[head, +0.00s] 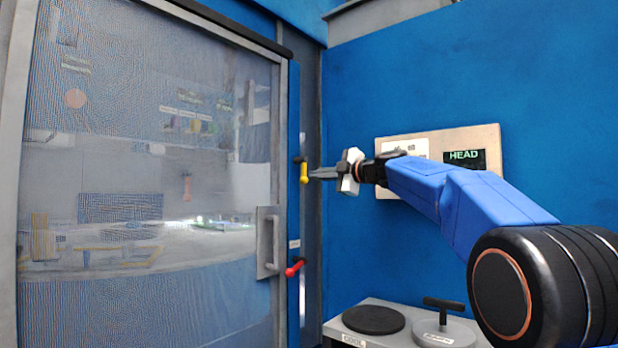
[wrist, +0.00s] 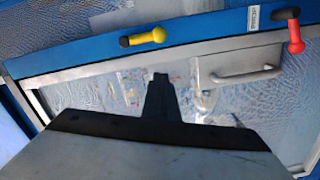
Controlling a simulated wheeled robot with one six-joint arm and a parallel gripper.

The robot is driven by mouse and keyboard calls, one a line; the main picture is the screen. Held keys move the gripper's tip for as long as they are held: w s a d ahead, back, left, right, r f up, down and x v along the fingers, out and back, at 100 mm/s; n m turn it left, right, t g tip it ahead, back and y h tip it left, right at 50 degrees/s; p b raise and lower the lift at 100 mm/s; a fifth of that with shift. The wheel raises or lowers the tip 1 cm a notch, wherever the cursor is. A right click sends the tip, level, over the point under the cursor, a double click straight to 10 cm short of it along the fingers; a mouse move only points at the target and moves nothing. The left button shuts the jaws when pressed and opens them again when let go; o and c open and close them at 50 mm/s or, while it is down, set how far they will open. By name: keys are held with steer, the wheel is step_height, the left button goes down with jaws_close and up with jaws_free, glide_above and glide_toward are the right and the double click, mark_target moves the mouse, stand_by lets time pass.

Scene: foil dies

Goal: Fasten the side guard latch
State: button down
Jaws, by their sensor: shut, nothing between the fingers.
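The side guard is a large see-through door (head: 150,205) with a grey frame. On the blue post at its right edge sit a yellow lever (head: 304,173), hanging down from a dark pivot, and lower a red lever (head: 294,268), slanting down to the left. In the wrist view the yellow lever (wrist: 147,37) lies along the blue post and the red lever (wrist: 294,36) stands across it. I cannot tell which is the latch. My gripper (head: 312,175) is shut and empty, its tips close to the yellow lever; in the wrist view the tips (wrist: 160,76) show apart from it.
A grey pull handle (head: 268,243) stands out from the door. A panel with a screen marked HEAD (head: 464,160) is on the blue wall behind my arm. A grey stand (head: 364,340) holds a dark disc (head: 373,320) and a grey disc with a T-shaped handle (head: 443,322).

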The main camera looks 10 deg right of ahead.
steer(key=shift+v, duration=1.25)
steer(key=s+a+f+m+g+h, duration=0.25)
steer(key=s+f+m, duration=0.25)
steer(key=s+f, duration=0.8)
steer(key=s+a+f+m+g+h, duration=0.2)
steer(key=s+a+f+m+g, duration=0.3)
steer(key=s+f, duration=0.75)
steer(key=s+d+f+m+g+h, duration=0.1)
steer(key=s+d+f+m, duration=0.1)
steer(key=s+f, duration=0.6)
steer(key=s+d+f+m+h, duration=0.2)
steer(key=s+f+m, duration=0.3)
steer(key=s+f, duration=0.3)
steer(key=s+d+f+m+g+h, duration=0.1)
steer(key=s+d+f+m, duration=0.3)
steer(key=s+f, duration=0.5)
step_height(320, 180, down, 5)
steer(key=shift+f+g+h, duration=0.1)
steer(key=shift+g+h, duration=0.25)
steer(key=shift+h, duration=0.2)
